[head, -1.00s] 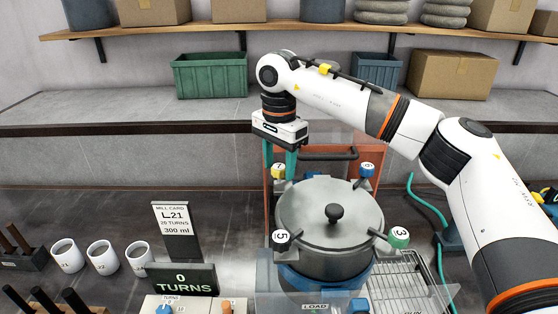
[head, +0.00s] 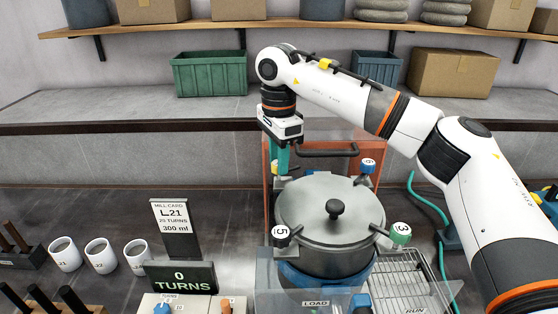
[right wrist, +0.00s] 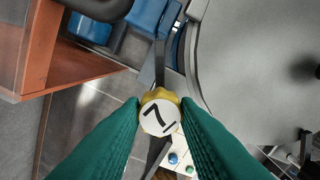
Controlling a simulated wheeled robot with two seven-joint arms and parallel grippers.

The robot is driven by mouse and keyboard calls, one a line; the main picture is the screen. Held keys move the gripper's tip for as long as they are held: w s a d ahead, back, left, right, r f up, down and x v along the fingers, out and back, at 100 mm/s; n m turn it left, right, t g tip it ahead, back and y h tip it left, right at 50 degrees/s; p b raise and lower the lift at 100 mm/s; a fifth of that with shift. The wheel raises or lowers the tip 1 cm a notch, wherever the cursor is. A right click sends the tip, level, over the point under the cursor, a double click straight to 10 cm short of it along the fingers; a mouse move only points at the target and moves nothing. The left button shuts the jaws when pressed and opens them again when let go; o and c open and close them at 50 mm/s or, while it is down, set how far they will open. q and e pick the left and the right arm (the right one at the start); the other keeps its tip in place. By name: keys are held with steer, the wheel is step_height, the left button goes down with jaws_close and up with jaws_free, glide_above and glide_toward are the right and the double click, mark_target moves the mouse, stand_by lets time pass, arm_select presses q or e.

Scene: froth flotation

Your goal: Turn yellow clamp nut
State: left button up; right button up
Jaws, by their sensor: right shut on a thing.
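The yellow clamp nut (right wrist: 160,112), its white cap marked 7, sits on a dark clamp bar at the rim of the grey lidded pot (head: 330,215). My right gripper (right wrist: 159,114) is shut on this nut, with one green finger on each side of it. In the head view my right gripper (head: 279,165) points down at the pot's back left, and its fingers mostly hide the nut. My left gripper is not in view.
Other numbered nuts around the rim are a blue one (head: 368,166), a green one (head: 400,233) and a dark one (head: 281,233). An orange frame with a dark bar (head: 330,150) stands behind. A "0 TURNS" display (head: 180,277), white cups (head: 101,255) and a wire rack (head: 400,275) surround the pot.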

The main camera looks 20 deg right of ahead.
steer(key=m+b, duration=0.1)
steer(key=m, duration=0.5)
steer(key=shift+m+b, duration=0.3)
steer(key=m+b, duration=0.1)
steer(key=m, duration=0.5)
steer(key=shift+r+m, duration=0.1)
steer(key=shift+m, duration=0.2)
steer(key=o, duration=1)
step_height(320, 180, up, 5)
steer(key=shift+w+f+b, duration=0.1)
steer(key=shift+f+b, duration=0.1)
steer(key=shift+b, duration=0.7)
step_height(320, 180, up, 7)
steer(key=shift+r+p, duration=0.15)
steer(key=shift+p, duration=0.45)
